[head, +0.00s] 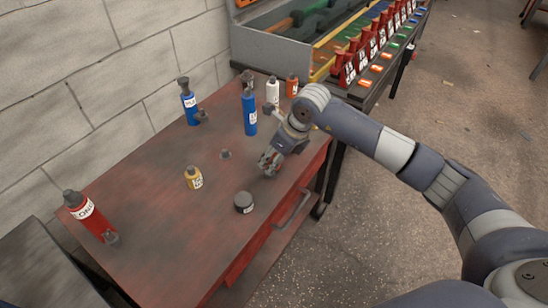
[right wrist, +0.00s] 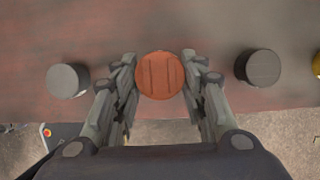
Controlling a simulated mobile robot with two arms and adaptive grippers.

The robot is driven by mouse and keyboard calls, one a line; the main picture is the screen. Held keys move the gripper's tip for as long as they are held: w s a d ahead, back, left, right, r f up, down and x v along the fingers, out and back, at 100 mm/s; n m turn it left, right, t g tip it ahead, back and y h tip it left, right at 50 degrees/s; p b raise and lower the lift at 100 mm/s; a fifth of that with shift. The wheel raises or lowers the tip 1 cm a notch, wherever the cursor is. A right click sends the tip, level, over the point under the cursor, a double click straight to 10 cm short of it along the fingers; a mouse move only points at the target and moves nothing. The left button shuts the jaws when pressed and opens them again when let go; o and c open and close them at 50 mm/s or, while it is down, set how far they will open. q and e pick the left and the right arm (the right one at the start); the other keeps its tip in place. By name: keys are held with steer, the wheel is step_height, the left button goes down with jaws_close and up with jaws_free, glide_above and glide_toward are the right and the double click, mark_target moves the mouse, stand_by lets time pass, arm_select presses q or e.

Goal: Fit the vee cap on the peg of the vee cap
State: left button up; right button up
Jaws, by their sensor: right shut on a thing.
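My right gripper (head: 268,161) is low over the front right part of the red bench (head: 150,220), close to its right edge. In the right wrist view the gripper (right wrist: 160,80) is shut on a round orange-red piece (right wrist: 160,76) with dark grooves on its face; this seems to be the vee cap. In the head view the fingers mostly hide it. A small grey peg (head: 226,154) stands alone left of the gripper. I cannot tell whether it is the vee cap's peg. My left gripper is out of view.
A dark round labelled piece (head: 243,202) sits below the gripper. Two round grey tops flank the fingers (right wrist: 68,80) (right wrist: 258,67).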

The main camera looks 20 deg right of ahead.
steer(key=shift+f+b, duration=1.7)
steer(key=shift+f, duration=0.25)
steer(key=o, duration=1.2)
steer(key=shift+r, duration=0.1)
steer(key=v, duration=1.2)
